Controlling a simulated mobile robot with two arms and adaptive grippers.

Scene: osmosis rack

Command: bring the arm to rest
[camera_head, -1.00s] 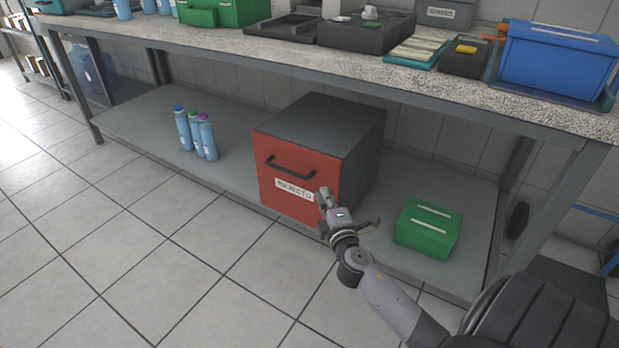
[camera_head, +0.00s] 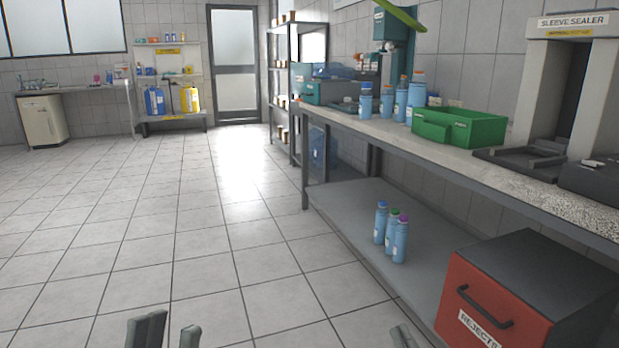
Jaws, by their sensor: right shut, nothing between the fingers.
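My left gripper (camera_head: 168,332) shows at the bottom edge, left of the middle. Its two fingertips stand apart over the tiled floor with nothing between them. My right gripper (camera_head: 403,336) shows only as a small tip at the bottom edge, right of the middle. It is shut and empty, left of the red-fronted reject box (camera_head: 490,300) in the picture and apart from it. Both arms behind the fingertips are out of view.
The workbench (camera_head: 440,155) runs along the right, with a green bin (camera_head: 458,127) and several bottles on top. Blue bottles (camera_head: 390,232) stand on its lower shelf (camera_head: 345,215). The tiled floor (camera_head: 150,220) is open at left and centre.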

